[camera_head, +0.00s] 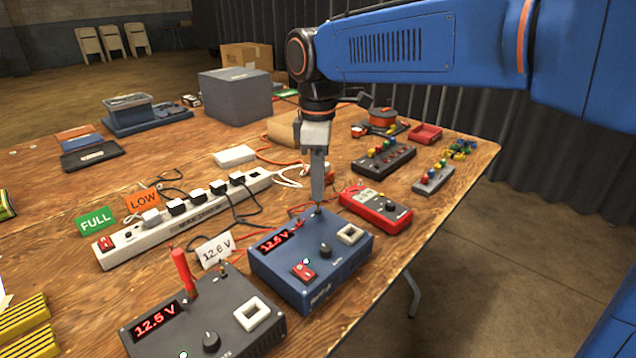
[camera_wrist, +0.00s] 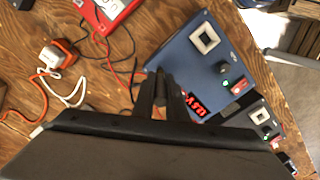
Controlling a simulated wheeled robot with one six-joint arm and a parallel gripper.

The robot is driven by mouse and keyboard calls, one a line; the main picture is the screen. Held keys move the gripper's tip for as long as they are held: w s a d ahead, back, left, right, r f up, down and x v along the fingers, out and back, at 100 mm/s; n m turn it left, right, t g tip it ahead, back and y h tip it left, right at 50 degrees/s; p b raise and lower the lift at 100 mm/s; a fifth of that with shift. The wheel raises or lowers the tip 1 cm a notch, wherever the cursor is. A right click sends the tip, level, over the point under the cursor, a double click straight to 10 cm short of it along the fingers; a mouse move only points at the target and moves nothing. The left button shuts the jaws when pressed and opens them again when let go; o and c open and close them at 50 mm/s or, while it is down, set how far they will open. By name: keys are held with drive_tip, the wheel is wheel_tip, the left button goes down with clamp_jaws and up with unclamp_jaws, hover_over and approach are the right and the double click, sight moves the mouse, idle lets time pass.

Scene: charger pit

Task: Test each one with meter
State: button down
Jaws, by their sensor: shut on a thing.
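My gripper (camera_head: 318,206) points down at the back edge of a blue charger (camera_head: 330,262). It is shut on a thin dark thing, mostly hidden between the fingers; the wrist view shows my fingers (camera_wrist: 161,92) close together beside the blue charger (camera_wrist: 203,62). The blue charger's red display looks like 12.5 V. A grey charger (camera_head: 232,338) in front reads 12.5 V, and a red probe-like stick (camera_head: 183,268) stands slightly tilted at its back. The red meter (camera_head: 376,207) lies right of my gripper; its reading is too small to tell.
A white power strip (camera_head: 185,213) with several plugs, a green FULL card (camera_head: 94,220), an orange LOW card (camera_head: 143,201) and a 12.6 V card (camera_head: 214,251) stand to the left. Red and black cables run behind the blue charger. The table's right edge is close.

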drive_tip(key=shift+f, duration=0.85)
idle(1.1)
drive_tip(key=c, duration=1.4)
unclamp_jaws()
drive_tip(key=shift+o, duration=0.2)
drive_tip(key=shift+r, duration=0.1)
drive_tip(key=shift+r, duration=3.65)
drive_tip(key=s+d+f+m+t, duration=0.15)
drive_tip(key=d+m, duration=0.35)
drive_tip(key=d, duration=0.7)
drive_tip(key=s+d+f+m+t, duration=0.1)
drive_tip(key=s+d+f+m, duration=0.5)
drive_tip(key=s+d+f, duration=0.2)
drive_tip(key=s+d+f+m+t, duration=0.2)
drive_tip(key=s+d+f+m, duration=0.4)
drive_tip(key=d, duration=0.7)
drive_tip(key=s+f, duration=0.2)
drive_tip(key=s, duration=0.1)
drive_tip(key=shift+m, duration=0.4)
